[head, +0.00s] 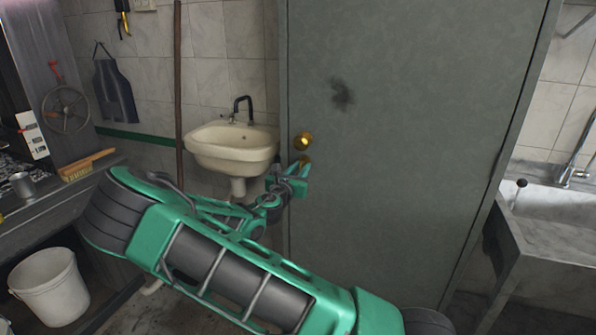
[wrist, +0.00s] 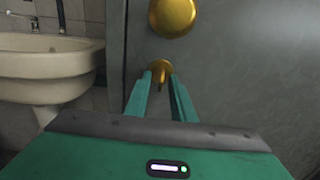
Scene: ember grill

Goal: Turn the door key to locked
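A grey door (head: 400,150) stands in front of me in the head view, with a round brass knob (head: 303,141) near its left edge. The knob also shows at the top of the wrist view (wrist: 172,17). Below it is a smaller brass lock piece with the key (wrist: 160,70), seen edge-on as a narrow upright shape. My gripper (head: 301,170) is just below the knob, pointing at the lock. In the wrist view its two green fingers (wrist: 161,80) are apart, with the key in line with the gap between them. I cannot tell whether they touch it.
A cream sink (head: 235,148) hangs on the wall left of the door, close to my arm. A grill bench with a metal cup (head: 23,184) and a brush (head: 87,165) is at the far left. A white bucket (head: 50,285) stands below it. A stone basin (head: 550,225) is at right.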

